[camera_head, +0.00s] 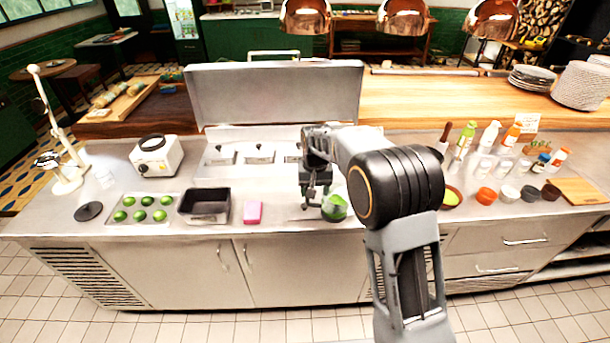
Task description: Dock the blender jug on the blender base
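The blender base (155,158) is a white, boxy unit with a dark round ring on top. It stands on the steel counter at the left. A small clear vessel with green contents (335,208), which looks like the blender jug, stands near the counter's front edge. My gripper (313,203) points down just left of this vessel, close to it. I cannot tell whether they touch or whether a handle lies between the fingers. The fingers are small and dark, so their opening is unclear. My arm hides part of the counter to the right.
A black disc (88,211), a tray of green rounds (143,208), a dark pan (205,204) and a pink block (253,212) line the front left. A raised steel lid (275,92) stands behind. Bottles and small bowls crowd the right.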

